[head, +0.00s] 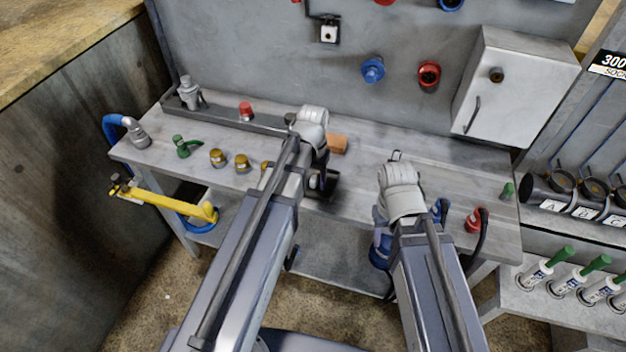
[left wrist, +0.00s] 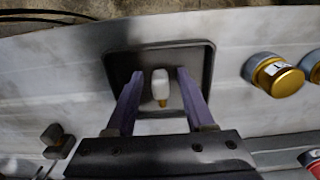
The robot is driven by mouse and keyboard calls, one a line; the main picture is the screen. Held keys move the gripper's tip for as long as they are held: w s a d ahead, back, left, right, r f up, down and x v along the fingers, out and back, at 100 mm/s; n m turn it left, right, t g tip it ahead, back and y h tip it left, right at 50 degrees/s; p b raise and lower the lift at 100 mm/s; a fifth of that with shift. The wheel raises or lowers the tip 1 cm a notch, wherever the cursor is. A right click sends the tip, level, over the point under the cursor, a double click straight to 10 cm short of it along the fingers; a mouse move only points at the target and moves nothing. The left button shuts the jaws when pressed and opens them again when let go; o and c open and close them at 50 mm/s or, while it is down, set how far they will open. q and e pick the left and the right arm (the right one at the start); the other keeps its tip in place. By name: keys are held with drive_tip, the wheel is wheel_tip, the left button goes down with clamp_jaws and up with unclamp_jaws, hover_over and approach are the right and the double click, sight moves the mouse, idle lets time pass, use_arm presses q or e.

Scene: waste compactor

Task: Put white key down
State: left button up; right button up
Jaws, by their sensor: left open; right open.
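The white key (left wrist: 160,82), a white body with a brass-coloured tip, shows in the left wrist view. It is inside the outline of a dark square tray (left wrist: 207,62) on the grey bench. My left gripper (left wrist: 155,88) is open, one finger on each side of the key, with a gap to both. In the head view my left gripper (head: 321,176) is over the bench by the dark tray (head: 327,190), and my arm hides the key. My right gripper (head: 381,245) is open near the bench's front edge, partly hidden by its wrist; I see nothing held in it.
Yellow knobs (head: 218,157), a green fitting (head: 186,147) and a yellow bar tool (head: 165,203) are on the left. An orange-brown block (head: 338,143) lies behind my left gripper. A red fitting (head: 474,220) is at the right. A grey cabinet (head: 513,90) hangs on the back wall.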

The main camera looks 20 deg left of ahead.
sight(313, 180)
use_arm(q)
drive_tip(key=shift+r, duration=0.1)
wheel_tip(313, 180, up, 12)
drive_tip(key=p, duration=1.2)
drive_tip(key=s+d+m+y, duration=0.1)
drive_tip(key=s+d+m, duration=0.2)
drive_tip(key=s+d, duration=0.7)
drive_tip(key=s, duration=0.2)
drive_tip(key=shift+s+d+r, duration=0.15)
drive_tip(key=shift+s+d, duration=0.1)
drive_tip(key=shift+s, duration=0.1)
drive_tip(key=shift+f+b, duration=0.55)
drive_tip(key=shift+f, duration=0.15)
